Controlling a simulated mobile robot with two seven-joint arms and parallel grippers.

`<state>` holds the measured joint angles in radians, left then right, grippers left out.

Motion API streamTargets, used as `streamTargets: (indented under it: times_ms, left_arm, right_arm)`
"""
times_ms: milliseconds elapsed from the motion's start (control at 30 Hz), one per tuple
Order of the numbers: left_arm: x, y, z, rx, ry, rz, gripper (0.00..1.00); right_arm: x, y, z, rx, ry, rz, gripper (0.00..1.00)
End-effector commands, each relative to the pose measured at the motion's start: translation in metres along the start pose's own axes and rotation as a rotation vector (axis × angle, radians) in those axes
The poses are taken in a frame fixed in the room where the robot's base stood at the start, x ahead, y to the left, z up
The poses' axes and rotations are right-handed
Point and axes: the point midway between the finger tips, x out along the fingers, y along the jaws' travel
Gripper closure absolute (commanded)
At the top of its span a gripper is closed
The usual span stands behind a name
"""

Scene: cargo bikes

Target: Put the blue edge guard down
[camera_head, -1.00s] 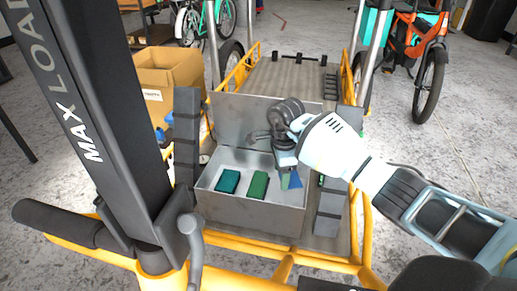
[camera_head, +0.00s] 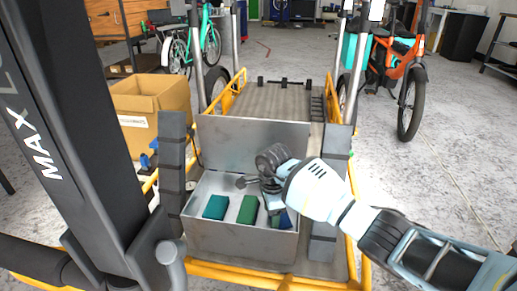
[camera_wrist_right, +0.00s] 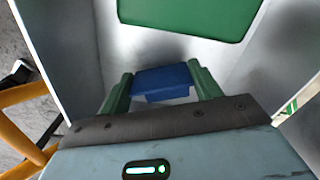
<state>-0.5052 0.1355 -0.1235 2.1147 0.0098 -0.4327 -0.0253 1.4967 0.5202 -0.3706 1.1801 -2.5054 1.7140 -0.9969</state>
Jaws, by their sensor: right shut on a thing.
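The blue edge guard (camera_head: 285,219) is in my right gripper (camera_head: 274,205), inside the right end of the open grey metal box (camera_head: 238,244). In the right wrist view the blue edge guard (camera_wrist_right: 165,78) sits between the two green fingers of my right gripper (camera_wrist_right: 162,85), which is shut on it. Pale box floor shows around it; whether it touches the floor I cannot tell. A green block (camera_head: 248,209) lies just left of it in the box, and it also shows in the wrist view (camera_wrist_right: 190,12). A teal block (camera_head: 216,206) lies farther left. My left gripper is not in view.
The box's raised lid (camera_head: 250,143) stands behind it. Dark grey posts flank the box, left (camera_head: 172,165) and right (camera_head: 331,180). A cardboard box (camera_head: 150,108) stands at the left. The yellow-railed cargo deck (camera_head: 275,98) behind is mostly bare. An orange bike (camera_head: 405,80) stands at the back right.

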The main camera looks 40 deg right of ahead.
Motion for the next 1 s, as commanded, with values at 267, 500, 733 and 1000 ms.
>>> streamTargets:
  times_ms: [267,500,733,1000]
  left_arm:
    - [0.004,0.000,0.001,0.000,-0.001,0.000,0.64]
    - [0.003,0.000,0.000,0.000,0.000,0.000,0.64]
    - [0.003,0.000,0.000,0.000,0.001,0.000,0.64]
    - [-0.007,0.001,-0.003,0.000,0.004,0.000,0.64]
  right_arm:
    - [0.007,-0.001,-0.001,0.000,0.001,-0.001,0.59]
    - [0.008,0.000,0.000,0.000,0.000,-0.001,0.15]
    - [0.007,0.000,0.000,0.000,0.000,0.000,0.15]
    - [-0.018,-0.001,-0.001,0.000,-0.001,-0.005,0.15]
